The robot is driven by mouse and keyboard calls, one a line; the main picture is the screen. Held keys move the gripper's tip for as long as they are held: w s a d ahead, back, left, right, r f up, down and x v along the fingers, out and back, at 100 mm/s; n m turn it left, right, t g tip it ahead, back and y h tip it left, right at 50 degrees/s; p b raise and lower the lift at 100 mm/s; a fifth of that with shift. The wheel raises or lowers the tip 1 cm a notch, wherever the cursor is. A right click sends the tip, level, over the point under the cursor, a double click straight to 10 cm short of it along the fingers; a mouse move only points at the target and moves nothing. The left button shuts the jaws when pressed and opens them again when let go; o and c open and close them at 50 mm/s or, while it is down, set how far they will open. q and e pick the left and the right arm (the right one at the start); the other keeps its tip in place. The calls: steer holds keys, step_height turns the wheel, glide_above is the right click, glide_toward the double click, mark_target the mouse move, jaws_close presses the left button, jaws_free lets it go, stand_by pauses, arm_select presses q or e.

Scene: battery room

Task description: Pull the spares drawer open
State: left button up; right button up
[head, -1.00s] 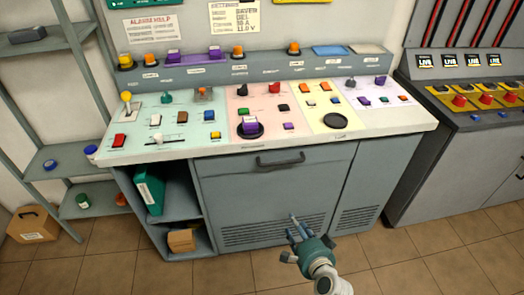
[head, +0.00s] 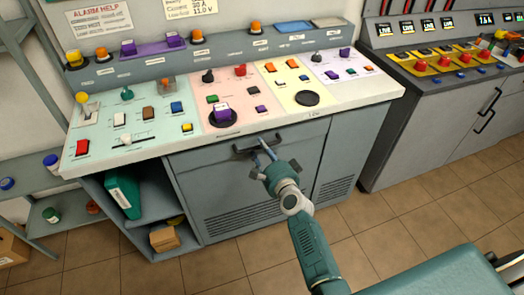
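The drawer front (head: 225,180) is a wide grey panel under the control desk, flush with the cabinet. Its dark bar handle (head: 243,151) runs along the top of the panel. My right gripper (head: 262,153) is at the right part of the handle and covers some of it. One finger reaches up to the handle's height; whether it touches the bar, and how far apart the fingers are, I cannot tell. My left gripper is not in view.
The desk top (head: 350,105) overhangs the panel, with switches and buttons above. An open shelf (head: 155,205) with a green binder (head: 122,190) is to the left. A second grey cabinet (head: 425,145) stands right. Tiled floor (head: 390,215) in front is clear.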

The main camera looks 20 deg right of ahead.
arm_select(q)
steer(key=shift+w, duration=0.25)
arm_select(e)
steer(key=shift+w+f, duration=0.1)
steer(key=shift+w, duration=0.25)
jaws_close()
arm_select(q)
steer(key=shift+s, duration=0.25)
